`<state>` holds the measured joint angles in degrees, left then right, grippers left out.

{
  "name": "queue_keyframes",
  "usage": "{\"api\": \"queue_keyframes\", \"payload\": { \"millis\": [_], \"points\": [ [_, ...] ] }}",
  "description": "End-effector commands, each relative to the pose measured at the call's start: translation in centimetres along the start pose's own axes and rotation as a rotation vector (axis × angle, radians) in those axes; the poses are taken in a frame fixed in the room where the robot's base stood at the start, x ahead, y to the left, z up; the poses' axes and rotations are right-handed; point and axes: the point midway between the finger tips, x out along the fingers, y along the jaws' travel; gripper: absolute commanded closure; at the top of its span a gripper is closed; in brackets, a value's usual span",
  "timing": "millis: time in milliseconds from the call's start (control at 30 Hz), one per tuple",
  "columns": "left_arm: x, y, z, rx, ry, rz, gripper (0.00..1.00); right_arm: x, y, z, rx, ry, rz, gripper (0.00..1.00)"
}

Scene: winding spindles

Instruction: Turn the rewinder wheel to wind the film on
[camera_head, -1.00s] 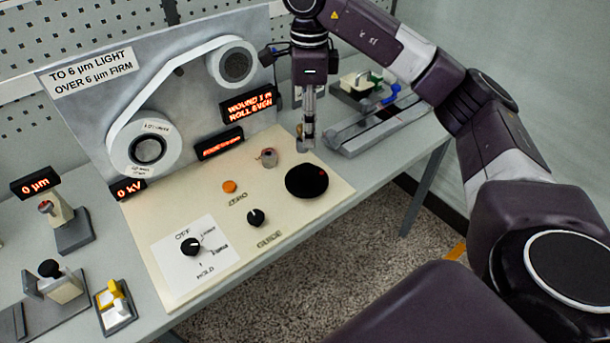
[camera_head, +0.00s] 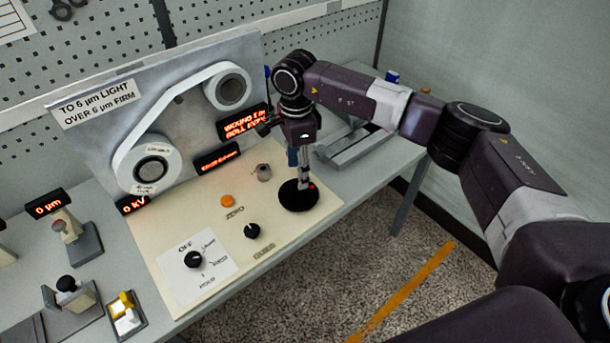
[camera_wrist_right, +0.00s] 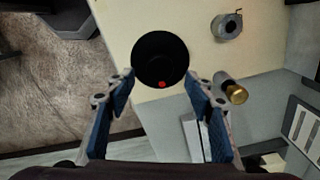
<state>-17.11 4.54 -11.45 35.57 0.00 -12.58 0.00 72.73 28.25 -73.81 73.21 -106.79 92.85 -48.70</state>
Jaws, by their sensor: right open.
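The rewinder wheel is a black disc (camera_head: 297,197) on the right part of the cream panel. It has a red mark near its rim, seen in the wrist view on the black disc (camera_wrist_right: 160,60). My right gripper (camera_head: 305,186) points down at the wheel, its tips over the red-mark side. In the wrist view my right gripper (camera_wrist_right: 162,84) is open, fingers apart, with the red mark between and ahead of them. Contact cannot be told. The film (camera_head: 165,112) runs between a lower roll (camera_head: 150,166) and an upper roll (camera_head: 229,88). My left gripper is not in view.
On the panel are an orange button (camera_head: 227,201), a guide knob (camera_head: 252,231), a mode knob (camera_head: 194,259) and a small grey post (camera_head: 264,172). Gauges and fixtures stand at the left. A grey rail fixture (camera_head: 352,145) lies behind my right arm.

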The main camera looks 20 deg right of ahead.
Motion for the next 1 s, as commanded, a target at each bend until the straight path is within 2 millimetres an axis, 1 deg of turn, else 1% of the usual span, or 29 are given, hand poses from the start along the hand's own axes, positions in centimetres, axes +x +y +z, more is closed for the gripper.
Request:
{"api": "queue_keyframes", "payload": {
  "millis": [33, 100, 200, 300, 400, 633, 667, 1000],
  "points": [
    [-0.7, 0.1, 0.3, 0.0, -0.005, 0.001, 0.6, 0.6, 0.1, 0.0, 0.001, 0.0, 0.005, 0.51],
    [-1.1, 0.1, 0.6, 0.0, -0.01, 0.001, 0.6, 1.8, 0.1, 0.0, 0.001, 0.001, 0.004, 0.51],
    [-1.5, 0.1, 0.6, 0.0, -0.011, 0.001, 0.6, 3.1, 0.1, 0.0, 0.003, 0.0, 0.004, 0.51],
    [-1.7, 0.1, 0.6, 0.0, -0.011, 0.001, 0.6, 4.0, 0.1, -0.1, 0.003, 0.001, 0.002, 0.51],
    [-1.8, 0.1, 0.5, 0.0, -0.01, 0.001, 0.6, 4.5, 0.0, -0.1, 0.002, 0.001, 0.001, 0.51],
    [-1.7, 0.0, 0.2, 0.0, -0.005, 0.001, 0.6, 4.7, 0.0, -0.1, 0.002, 0.0, 0.0, 0.51],
    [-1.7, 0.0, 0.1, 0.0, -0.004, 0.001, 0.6, 4.6, 0.0, -0.1, 0.002, 0.0, 0.0, 0.53],
    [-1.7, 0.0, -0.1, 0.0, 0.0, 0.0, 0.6, 4.6, 0.0, -0.1, 0.003, 0.0, 0.0, 0.91]
  ]
}}
